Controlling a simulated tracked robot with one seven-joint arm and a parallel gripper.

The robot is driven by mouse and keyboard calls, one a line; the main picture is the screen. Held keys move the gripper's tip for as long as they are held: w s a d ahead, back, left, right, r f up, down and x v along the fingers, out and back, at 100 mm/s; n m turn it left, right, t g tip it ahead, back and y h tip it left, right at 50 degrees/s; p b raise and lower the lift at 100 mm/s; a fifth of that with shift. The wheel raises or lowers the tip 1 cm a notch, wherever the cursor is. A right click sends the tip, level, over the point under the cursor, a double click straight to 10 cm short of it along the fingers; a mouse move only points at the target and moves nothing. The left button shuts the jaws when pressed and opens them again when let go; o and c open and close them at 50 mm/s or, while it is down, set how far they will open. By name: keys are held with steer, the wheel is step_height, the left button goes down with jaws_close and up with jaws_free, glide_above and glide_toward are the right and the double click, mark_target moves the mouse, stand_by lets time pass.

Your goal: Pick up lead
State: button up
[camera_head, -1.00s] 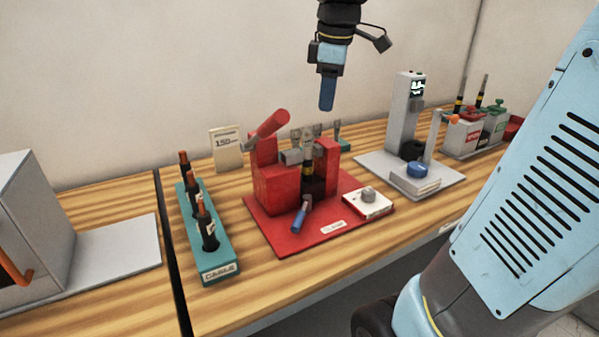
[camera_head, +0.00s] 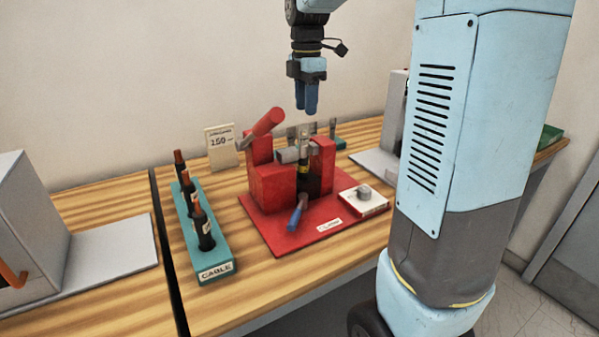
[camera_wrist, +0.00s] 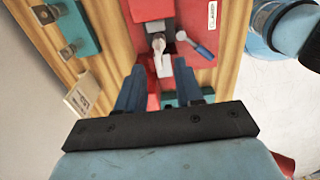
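A dark upright lead (camera_head: 304,170) with a yellow band and a pale metal top stands in the red clamp fixture (camera_head: 268,185); I take this to be the lead. Its metal top (camera_wrist: 158,44) shows beyond my fingers in the wrist view. My gripper (camera_head: 306,110) points down above the fixture, its fingertips just above the lead and apart from it. In the wrist view my two blue fingers (camera_wrist: 160,75) are spread with nothing held between them. The lower part of the lead is hidden by the fixture.
A blue-ended handle (camera_head: 297,217) and a red lever (camera_head: 266,124) stick out of the fixture. A card (camera_head: 221,148) stands behind.

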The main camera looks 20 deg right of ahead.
mark_target(303, 145)
steer(key=shift+a+f, duration=0.15)
steer(key=shift+f, duration=2.05)
steer(key=shift+a+f, duration=0.15)
steer(key=shift+f, duration=2)
jaws_close()
